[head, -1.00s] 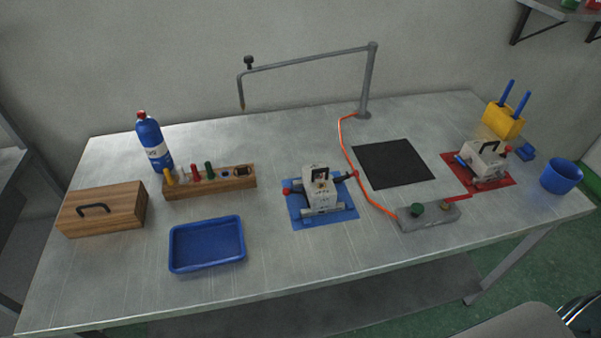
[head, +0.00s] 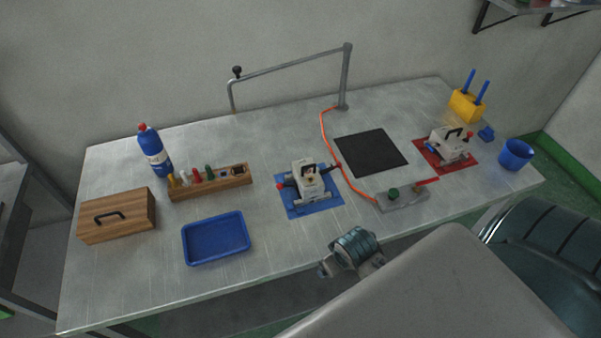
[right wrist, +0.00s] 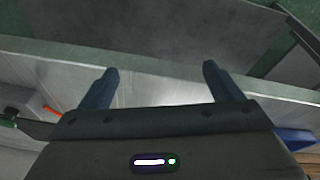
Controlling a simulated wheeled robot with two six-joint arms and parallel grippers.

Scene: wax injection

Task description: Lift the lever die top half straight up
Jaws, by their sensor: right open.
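Two pale metal dies stand on the table in the head view. One die (head: 308,180) is on a blue mat (head: 297,210) near the middle, with dark and red handles at its sides. The other die (head: 450,142) is on a red mat (head: 429,160) at the right, with a black arched handle on top. I cannot tell by sight which one is the lever die; both look closed. My right gripper (right wrist: 160,85) is open and empty in the right wrist view, near the table's front edge and apart from both dies. My left gripper is out of view.
A blue tray (head: 188,246), a wooden rack (head: 228,182) and a wooden box (head: 117,216) are on the left. A grey pipe arm (head: 345,75), orange hose (head: 325,130) and grey valve block (head: 405,201) stand near the dies. A black pad (head: 370,152) is bare.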

